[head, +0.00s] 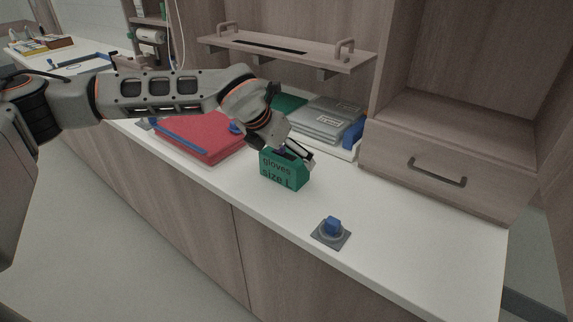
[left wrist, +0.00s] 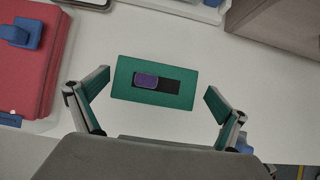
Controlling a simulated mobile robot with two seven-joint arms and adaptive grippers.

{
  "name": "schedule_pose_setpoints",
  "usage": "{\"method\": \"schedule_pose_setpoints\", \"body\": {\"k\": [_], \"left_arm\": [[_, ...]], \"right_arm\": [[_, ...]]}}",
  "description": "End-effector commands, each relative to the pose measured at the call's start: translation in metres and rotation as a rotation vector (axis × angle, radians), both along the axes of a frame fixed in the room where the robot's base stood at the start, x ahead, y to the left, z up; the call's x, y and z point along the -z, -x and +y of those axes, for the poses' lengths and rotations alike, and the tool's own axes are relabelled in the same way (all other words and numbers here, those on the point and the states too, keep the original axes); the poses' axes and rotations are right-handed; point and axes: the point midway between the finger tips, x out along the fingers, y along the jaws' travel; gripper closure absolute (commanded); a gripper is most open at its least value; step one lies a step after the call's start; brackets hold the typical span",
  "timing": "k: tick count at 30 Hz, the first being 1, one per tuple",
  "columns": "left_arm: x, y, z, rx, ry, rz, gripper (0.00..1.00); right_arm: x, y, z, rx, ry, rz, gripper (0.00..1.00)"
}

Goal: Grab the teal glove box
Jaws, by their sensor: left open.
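The teal glove box (head: 284,172), marked "gloves size L", stands upright on the white counter. In the left wrist view its top (left wrist: 183,83) shows a dark slot with a purple glove in it. My left gripper (head: 297,154) is above the box, and its hand hides part of the box's top. In the left wrist view the open fingers (left wrist: 157,98) are on either side of the box, with a gap on each side. They hold nothing. My right gripper is not in view.
A blue knob on a grey plate (head: 332,230) is in front, right. The counter (head: 400,225) is clear to the right.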

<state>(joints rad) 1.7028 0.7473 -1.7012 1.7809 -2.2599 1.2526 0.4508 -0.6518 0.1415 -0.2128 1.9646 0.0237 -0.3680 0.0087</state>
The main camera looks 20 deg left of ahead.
Motion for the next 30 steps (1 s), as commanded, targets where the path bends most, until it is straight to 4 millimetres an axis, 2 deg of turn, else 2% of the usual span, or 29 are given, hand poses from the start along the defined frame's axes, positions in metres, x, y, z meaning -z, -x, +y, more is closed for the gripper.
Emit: {"method": "schedule_pose_setpoints", "body": {"k": [12,21,22,27,30], "left_arm": [[0.045,-0.026,-0.004,0.001,0.0,0.002,0.0],[0.049,-0.029,-0.005,0.0,0.0,0.001,0.0],[0.049,-0.029,-0.005,0.0,0.0,0.001,0.03],[0.049,-0.029,-0.005,0.001,-0.001,0.001,0.43],[0.05,-0.029,-0.005,0.001,-0.001,0.002,0.44]], "right_arm": [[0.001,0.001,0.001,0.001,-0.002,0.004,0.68],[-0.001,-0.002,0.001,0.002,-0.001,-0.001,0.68],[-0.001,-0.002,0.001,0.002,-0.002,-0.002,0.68],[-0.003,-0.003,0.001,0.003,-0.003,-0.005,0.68],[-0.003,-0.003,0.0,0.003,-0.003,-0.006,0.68]]}}
